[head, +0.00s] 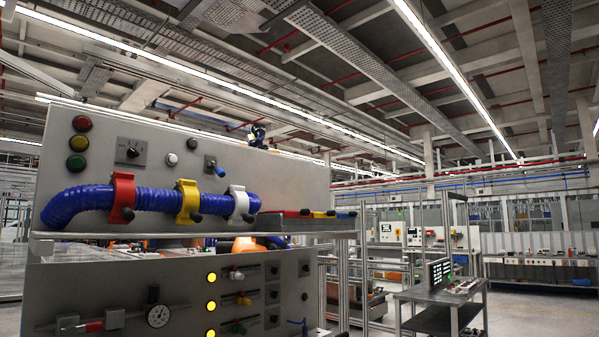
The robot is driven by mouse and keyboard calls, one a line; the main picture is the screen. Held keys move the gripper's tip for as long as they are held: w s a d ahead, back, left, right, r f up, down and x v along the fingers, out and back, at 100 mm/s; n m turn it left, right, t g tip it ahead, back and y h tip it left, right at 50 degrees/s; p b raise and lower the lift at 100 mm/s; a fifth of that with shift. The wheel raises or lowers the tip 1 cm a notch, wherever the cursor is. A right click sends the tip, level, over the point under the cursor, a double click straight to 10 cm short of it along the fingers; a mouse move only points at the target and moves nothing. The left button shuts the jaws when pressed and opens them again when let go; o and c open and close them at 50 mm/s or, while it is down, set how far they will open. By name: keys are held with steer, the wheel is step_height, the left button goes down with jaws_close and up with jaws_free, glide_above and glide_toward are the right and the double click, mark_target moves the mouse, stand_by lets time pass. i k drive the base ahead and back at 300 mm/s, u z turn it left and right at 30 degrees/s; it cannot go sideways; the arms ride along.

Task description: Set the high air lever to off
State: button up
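A small lever with a blue handle (211,161) is mounted on the upper grey panel (270,180), right of the knobs and above the blue hose. It looks like the high air lever. A second blue lever (303,325) sits low on the lower panel (140,285), partly cut by the picture edge. My gripper is not in view.
A ribbed blue hose (150,201) runs across the upper panel through red, yellow and white clamps. Red, yellow and green lamps (78,143) and a rotary switch (131,151) are at left. A shelf (100,235) juts out below.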

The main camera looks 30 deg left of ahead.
mark_target(219, 171)
steer(key=u, duration=1.35)
steer(key=k, duration=0.1)
steer(key=z, duration=1.7)
steer(key=i, duration=1.25)
steer(key=u, duration=1.5)
steer(key=i, duration=0.6)
steer(key=u, duration=0.7)
